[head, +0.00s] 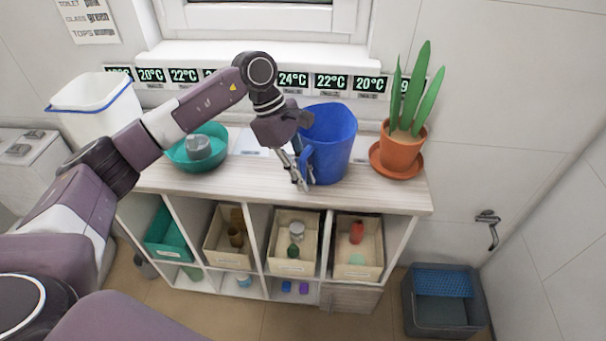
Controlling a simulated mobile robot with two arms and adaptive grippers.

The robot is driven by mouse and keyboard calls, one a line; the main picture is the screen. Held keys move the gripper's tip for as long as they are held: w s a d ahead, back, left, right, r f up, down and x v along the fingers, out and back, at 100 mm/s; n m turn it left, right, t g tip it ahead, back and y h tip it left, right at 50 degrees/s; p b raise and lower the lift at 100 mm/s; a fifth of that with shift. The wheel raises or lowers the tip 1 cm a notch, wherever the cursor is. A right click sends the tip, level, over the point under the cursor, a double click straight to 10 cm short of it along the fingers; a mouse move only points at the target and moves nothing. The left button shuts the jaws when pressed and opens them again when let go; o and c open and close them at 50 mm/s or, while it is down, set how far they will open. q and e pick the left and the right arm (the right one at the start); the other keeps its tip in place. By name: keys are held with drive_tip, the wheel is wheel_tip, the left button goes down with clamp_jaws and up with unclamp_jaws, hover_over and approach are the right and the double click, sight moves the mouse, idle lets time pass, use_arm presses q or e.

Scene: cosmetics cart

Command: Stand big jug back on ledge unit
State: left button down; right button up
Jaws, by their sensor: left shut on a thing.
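The big jug (333,146) is blue and stands upright on the pale wooden top of the ledge unit (385,200), right of its middle. Its handle (307,162) faces left, towards my left gripper. My left gripper (302,178) reaches down from above and is shut on the jug's handle. The fingers hide part of the handle. The jug's base appears to touch the top, though I cannot tell for sure whether it bears on it. My right gripper is not in view.
A potted plant (400,148) on an orange saucer stands close right of the jug. A teal bowl (181,154) with a grey object stands left. Temperature cards (331,83) line the wall behind. Below are bins (294,264) in compartments. A grey crate (443,313) stands on the floor at right.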

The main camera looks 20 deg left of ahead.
use_arm(q)
drive_tip(key=shift+r, duration=0.1)
drive_tip(key=c, duration=1.9)
unclamp_jaws()
drive_tip(key=shift+f, duration=0.2)
drive_tip(key=shift+c, duration=0.2)
drive_tip(key=shift+r, duration=0.1)
drive_tip(key=shift+r, duration=0.15)
drive_tip(key=shift+w+a+r, duration=0.1)
drive_tip(key=shift+a+r, duration=0.1)
drive_tip(key=shift+r, duration=0.1)
drive_tip(key=b+v, duration=0.2)
drive_tip(key=v, duration=0.9)
drive_tip(key=shift+b, duration=0.35)
drive_tip(key=shift+r, duration=0.1)
